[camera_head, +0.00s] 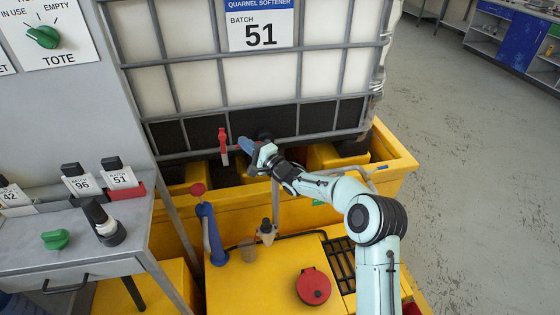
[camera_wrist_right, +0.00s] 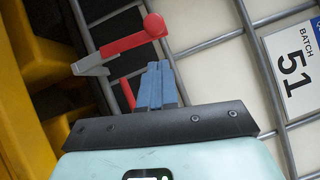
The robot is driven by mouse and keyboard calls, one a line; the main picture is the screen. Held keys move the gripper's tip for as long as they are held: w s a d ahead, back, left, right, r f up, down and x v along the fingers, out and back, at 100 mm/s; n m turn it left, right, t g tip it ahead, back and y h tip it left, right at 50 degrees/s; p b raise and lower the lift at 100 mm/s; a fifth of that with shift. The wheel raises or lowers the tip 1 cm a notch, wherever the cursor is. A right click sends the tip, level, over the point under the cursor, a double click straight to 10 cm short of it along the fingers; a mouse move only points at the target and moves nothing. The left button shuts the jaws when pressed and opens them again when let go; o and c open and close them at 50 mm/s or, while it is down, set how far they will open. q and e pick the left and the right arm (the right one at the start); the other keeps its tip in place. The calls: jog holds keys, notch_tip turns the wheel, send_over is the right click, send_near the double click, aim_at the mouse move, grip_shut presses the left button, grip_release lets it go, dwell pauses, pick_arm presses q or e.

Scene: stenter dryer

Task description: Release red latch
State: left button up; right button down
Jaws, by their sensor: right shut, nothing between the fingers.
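The red latch (camera_head: 222,138) hangs on the front of the caged tote (camera_head: 200,75), with a pale lower end. In the right wrist view the red latch (camera_wrist_right: 130,42) has a round knob at one end and a grey metal piece at the other. My right gripper (camera_head: 246,146) is beside the latch, just to its right in the head view. Its blue fingers (camera_wrist_right: 158,82) are closed together and empty, pointing towards the latch. I cannot tell whether they touch it. My left gripper is not in view.
The tote stands in a yellow bund (camera_head: 385,160). A blue lever with a red knob (camera_head: 198,189) rises in front. A red round cap (camera_head: 313,287) sits on the yellow surface. A grey bench (camera_head: 75,235) with batch tags is at left. Open floor lies at right.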

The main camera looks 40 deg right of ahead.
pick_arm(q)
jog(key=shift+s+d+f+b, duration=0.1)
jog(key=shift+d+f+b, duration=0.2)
pick_arm(e)
jog(key=s+d+f, duration=0.1)
jog(key=s, duration=0.9)
jog(key=shift+d+f, duration=0.15)
jog(key=shift+s, duration=0.1)
